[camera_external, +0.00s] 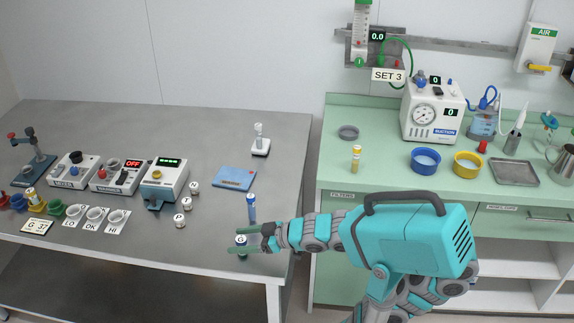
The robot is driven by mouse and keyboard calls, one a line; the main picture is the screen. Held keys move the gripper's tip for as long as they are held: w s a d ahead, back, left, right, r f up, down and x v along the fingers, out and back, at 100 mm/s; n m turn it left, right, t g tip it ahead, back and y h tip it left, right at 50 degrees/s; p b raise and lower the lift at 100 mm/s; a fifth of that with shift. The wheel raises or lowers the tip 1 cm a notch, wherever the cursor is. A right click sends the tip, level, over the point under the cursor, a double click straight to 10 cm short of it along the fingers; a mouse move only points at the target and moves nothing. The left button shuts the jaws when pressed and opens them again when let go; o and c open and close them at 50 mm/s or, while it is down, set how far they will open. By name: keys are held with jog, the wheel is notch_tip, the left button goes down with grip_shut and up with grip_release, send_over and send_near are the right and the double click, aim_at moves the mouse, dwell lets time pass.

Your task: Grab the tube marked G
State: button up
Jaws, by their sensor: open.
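A small tube with a white, letter-marked top (241,239) stands near the front right edge of the grey table. The letter looks like a G but is too small to read surely. My gripper (250,240) reaches in from the right, low over the table edge. Its fingers are open, with the tube at or between the tips; contact cannot be told. Part of the tube's body is hidden by the fingers. A blue tube (252,208) stands upright just behind my gripper. Several small white-topped pieces with letters (187,203) stand further left.
The green counter (390,150) at right holds bowls and a suction unit (432,110).

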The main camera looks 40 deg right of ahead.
jog(key=shift+w+a, duration=0.1)
grip_shut()
dwell(0.6)
